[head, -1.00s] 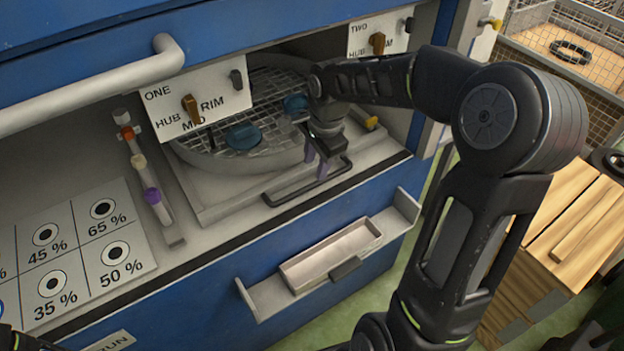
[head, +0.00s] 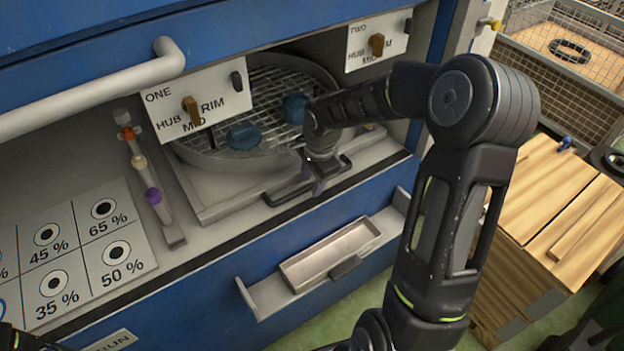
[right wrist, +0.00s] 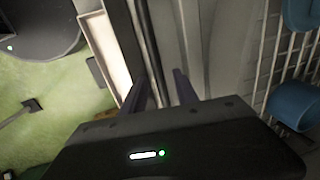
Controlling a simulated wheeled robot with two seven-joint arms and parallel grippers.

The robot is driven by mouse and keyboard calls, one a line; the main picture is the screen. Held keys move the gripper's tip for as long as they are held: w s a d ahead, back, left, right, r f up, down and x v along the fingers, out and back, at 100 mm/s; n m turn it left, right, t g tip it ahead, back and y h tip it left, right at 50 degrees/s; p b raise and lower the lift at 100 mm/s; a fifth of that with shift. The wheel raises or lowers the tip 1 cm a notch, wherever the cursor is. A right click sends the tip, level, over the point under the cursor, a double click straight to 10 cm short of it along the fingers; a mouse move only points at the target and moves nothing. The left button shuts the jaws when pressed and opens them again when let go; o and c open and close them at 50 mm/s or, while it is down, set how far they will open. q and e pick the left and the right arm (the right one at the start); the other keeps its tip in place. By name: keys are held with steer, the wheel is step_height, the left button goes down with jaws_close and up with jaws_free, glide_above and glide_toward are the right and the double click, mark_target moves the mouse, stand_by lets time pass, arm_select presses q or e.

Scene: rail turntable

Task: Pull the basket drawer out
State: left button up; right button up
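The basket drawer (head: 215,203) is a pale grey tray in the blue cabinet, carrying a round wire-mesh basket (head: 190,155) with two blue knobs. A black bar handle (head: 282,198) runs along its front edge. My right gripper (head: 318,186) points down at the right part of this handle. In the right wrist view, its purple-grey fingers (right wrist: 160,88) stand apart, with the dark handle bar (right wrist: 147,45) seeming to run between them. Contact is hidden. The blue knobs (right wrist: 295,103) show at the right there.
An open pale small tray (head: 330,255) sticks out of the cabinet front below the handle. A wooden crate (head: 560,215) stands at the right. Green floor shows in front.

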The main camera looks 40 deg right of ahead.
jaws_close()
stand_by(1.3)
